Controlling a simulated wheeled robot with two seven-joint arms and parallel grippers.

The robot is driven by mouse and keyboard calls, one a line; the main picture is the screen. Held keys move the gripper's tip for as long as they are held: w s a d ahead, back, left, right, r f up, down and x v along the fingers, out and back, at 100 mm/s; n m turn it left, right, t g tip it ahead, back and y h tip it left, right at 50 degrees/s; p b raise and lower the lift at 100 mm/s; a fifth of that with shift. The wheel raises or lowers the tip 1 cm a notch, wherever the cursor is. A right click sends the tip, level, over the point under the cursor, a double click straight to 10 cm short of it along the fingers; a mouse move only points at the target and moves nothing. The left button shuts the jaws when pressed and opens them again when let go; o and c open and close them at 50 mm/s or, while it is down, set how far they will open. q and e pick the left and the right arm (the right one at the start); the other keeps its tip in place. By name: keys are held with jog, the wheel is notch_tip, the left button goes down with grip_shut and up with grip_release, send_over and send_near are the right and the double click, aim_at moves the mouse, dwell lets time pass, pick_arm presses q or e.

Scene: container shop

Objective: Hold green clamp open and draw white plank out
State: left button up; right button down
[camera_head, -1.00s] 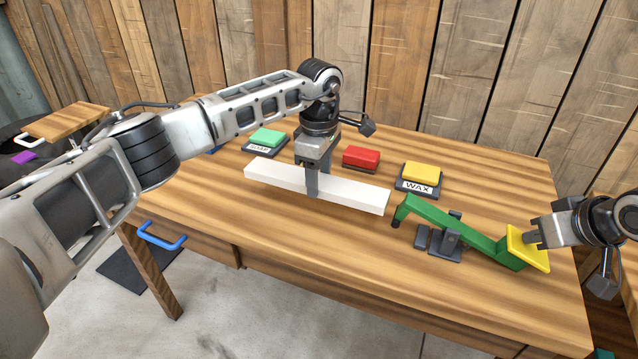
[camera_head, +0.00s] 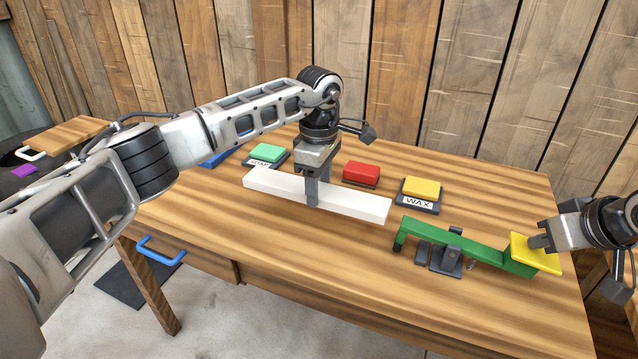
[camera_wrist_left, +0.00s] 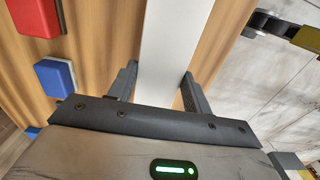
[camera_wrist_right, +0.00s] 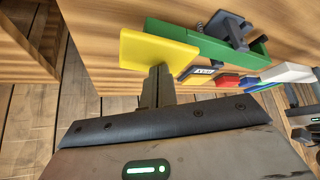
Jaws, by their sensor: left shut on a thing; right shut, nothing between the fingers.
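The white plank (camera_head: 358,203) is held level by my left gripper (camera_head: 313,203), close over the bench; I cannot tell whether it touches the wood. The left wrist view shows the plank (camera_wrist_left: 175,50) between the fingers (camera_wrist_left: 158,90). The green clamp (camera_head: 473,246) stands to the right, on a dark pivot. Its left jaw end is down near the bench, and the plank's right end is outside it, to its left. My right gripper (camera_head: 540,242) is shut and empty at the clamp's yellow pad (camera_head: 537,255). The right wrist view shows the fingertips (camera_wrist_right: 157,75) over the pad (camera_wrist_right: 155,48); contact is unclear.
Behind the plank sit a green block (camera_head: 267,153), a red block (camera_head: 361,173) and a yellow block (camera_head: 421,187) on the WAX base. A blue handle (camera_head: 161,250) is at the bench front. The bench (camera_head: 320,265) is clear before the plank.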

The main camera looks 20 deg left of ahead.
jog(key=shift+d+r, duration=0.1)
jog(key=shift+r, duration=3.15)
